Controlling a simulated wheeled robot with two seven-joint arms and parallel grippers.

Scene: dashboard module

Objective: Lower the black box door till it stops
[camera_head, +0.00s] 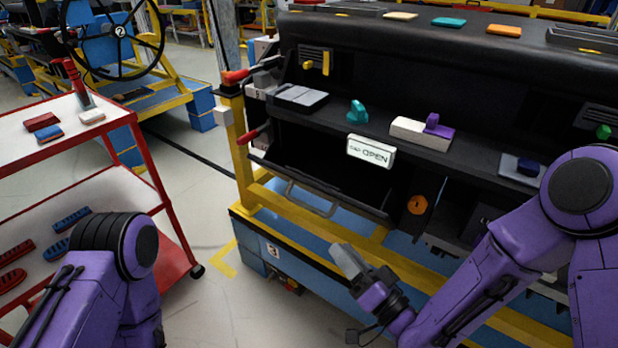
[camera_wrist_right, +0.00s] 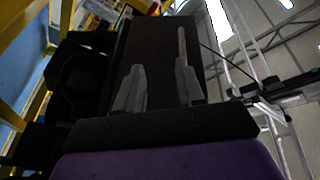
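The black box door (camera_head: 330,188) is at the lower left of the dashboard module in the head view, below the white OPEN sign (camera_head: 371,152). It appears tilted outward below a dark opening, with a grey bar handle (camera_head: 311,201) along its outer edge. How far it is open is hard to judge. My right gripper (camera_head: 343,255) is below and in front of the door, apart from it in the head view. In the right wrist view its two fingers (camera_wrist_right: 158,90) are spread with nothing clearly between them, facing a dark panel (camera_wrist_right: 150,45). My left gripper is out of view.
The yellow and blue frame (camera_head: 262,222) carries the module close behind my right gripper. A red and white cart (camera_head: 150,180) stands at left. Grey floor lies between cart and frame.

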